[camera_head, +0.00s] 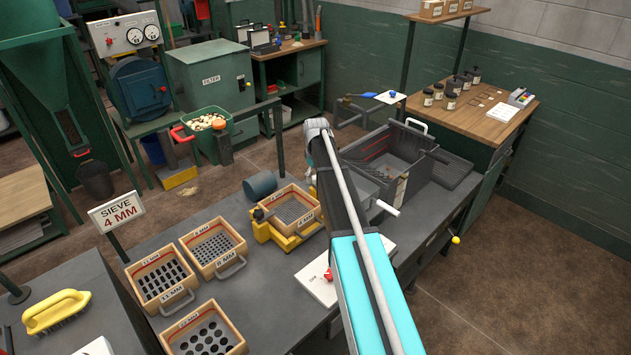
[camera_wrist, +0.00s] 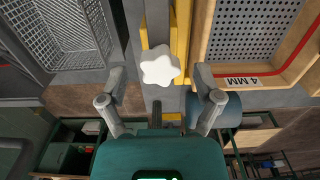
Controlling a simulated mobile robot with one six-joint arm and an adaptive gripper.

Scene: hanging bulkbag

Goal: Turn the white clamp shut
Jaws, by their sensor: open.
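The white clamp (camera_wrist: 160,66) is a star-shaped white knob in the wrist view, beside a yellow upright bar (camera_wrist: 182,40). My gripper (camera_wrist: 160,76) is open, with one finger to the left and one to the right of the knob. Neither finger visibly touches it. The framed sieve marked 4 MM (camera_wrist: 252,82) is right of the knob. In the head view this sieve (camera_head: 290,190) sits on a yellow base (camera_head: 286,241). My arm crosses that view; the knob and my fingers cannot be made out there.
A grey mesh basket (camera_wrist: 70,62) is left of the knob. A blue-grey cylinder (camera_head: 260,185) lies beside the sieve. Several more sieves, including one marked 8 MM (camera_head: 240,262), lie on the grey bench (camera_head: 275,300). A grey open box (camera_head: 400,165) stands right of my arm.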

